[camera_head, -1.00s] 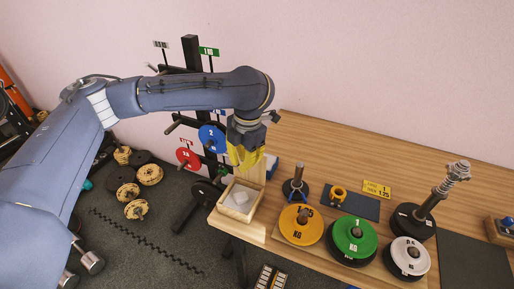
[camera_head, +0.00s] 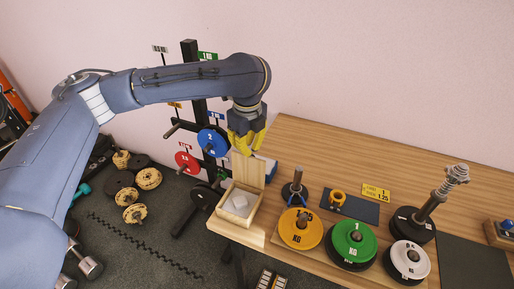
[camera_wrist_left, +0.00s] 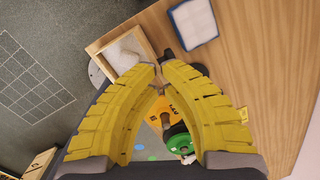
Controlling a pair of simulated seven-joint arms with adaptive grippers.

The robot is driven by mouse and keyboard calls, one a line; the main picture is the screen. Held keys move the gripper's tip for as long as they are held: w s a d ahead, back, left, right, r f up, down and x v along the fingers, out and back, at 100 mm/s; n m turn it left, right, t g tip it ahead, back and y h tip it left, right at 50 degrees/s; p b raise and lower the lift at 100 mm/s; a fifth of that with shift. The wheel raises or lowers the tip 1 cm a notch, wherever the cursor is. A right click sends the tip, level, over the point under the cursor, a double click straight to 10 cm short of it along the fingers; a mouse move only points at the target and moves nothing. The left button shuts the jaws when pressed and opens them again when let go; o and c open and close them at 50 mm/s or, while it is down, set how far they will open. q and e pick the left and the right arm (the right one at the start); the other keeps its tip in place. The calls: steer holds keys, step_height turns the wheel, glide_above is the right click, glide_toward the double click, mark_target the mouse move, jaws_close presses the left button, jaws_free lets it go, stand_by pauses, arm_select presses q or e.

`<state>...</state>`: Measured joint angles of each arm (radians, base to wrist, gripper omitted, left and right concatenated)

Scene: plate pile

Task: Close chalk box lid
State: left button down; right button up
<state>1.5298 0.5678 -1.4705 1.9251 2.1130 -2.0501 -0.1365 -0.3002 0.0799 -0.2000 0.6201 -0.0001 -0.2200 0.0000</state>
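The chalk box (camera_head: 222,213) is a small wooden box with white contents, at the left front corner of the table. Its lid (camera_head: 249,175) stands upright at the box's back edge, open. In the left wrist view the box (camera_wrist_left: 95,49) shows at the upper left. My left gripper (camera_head: 246,151) has yellow fingers and is at the lid's top edge, seemingly behind it; contact cannot be told. In the left wrist view its fingertips (camera_wrist_left: 161,66) nearly meet beside the box, with nothing clearly held between them. My right gripper is out of view.
A blue-and-white block (camera_wrist_left: 194,22) lies close behind the lid. To the right are a yellow plate (camera_head: 289,230), a green plate (camera_head: 343,237), a white plate (camera_head: 400,258) and a dark post stand (camera_head: 294,192). The table's back strip is clear.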

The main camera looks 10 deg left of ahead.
arm_select(q)
steer(key=n, duration=0.2)
steer(key=w+r+n, duration=0.1)
steer(key=n, duration=0.1)
steer(key=w+n, duration=0.1)
steer(key=n, duration=0.1)
steer(key=shift+d+r+n, duration=0.15)
steer(key=shift+d+n, duration=0.15)
steer(key=shift+d, duration=0.05)
steer(key=w+d+r+n+t+h, duration=0.1)
steer(key=w+r+n+t, duration=0.2)
steer(key=n, duration=1.2)
step_height(320, 180, down, 9)
steer(key=g, duration=0.1)
steer(key=shift+w, duration=0.15)
